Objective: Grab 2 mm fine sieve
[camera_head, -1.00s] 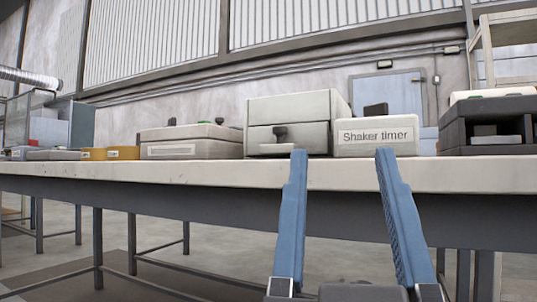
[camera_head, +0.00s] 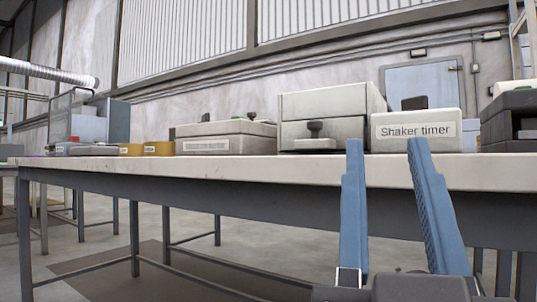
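I cannot make out a sieve marked 2 mm in this view. My gripper (camera_head: 387,146) is in front of the long workbench (camera_head: 250,172), with its two blue fingers pointing up and spread apart. Nothing is between the fingers. The fingertips overlap the bench's front edge in the picture, below the box labelled "Shaker timer" (camera_head: 416,131). To the left of that box stands a cream drawer cabinet (camera_head: 330,104) with a dark knob.
A low beige case (camera_head: 224,138) with a blank-looking label, yellow boxes (camera_head: 158,148) and a grey flat item (camera_head: 92,150) stand farther left on the bench. A dark unit (camera_head: 510,120) is cut off at the right. Bench legs stand below; the floor in front is clear.

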